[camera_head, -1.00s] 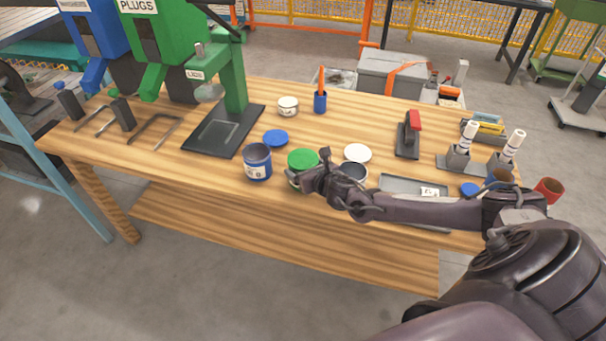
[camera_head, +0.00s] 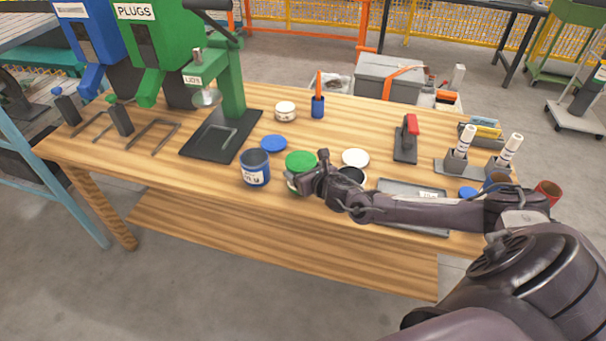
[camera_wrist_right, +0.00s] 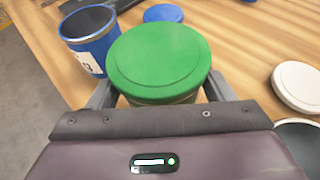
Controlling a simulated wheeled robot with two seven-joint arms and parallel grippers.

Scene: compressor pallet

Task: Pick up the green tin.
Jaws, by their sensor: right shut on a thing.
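The green tin (camera_head: 300,162), with a green lid on top, stands upright near the front edge of the wooden table, just right of a blue open tin (camera_head: 255,168). My right gripper (camera_head: 299,180) is around its side and shut on it. In the right wrist view the green tin (camera_wrist_right: 158,62) sits between the two fingers (camera_wrist_right: 160,96), its lid filling the middle of the picture. I cannot tell whether its base is clear of the table. My left gripper is not in view.
A blue lid (camera_head: 274,143) lies behind the blue tin, and a white lid (camera_head: 355,158) lies to the right. A dark open tin (camera_head: 351,175) is partly hidden behind my right arm. A green lid press (camera_head: 232,85) stands at the left. A grey tray (camera_head: 400,187) lies under my forearm.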

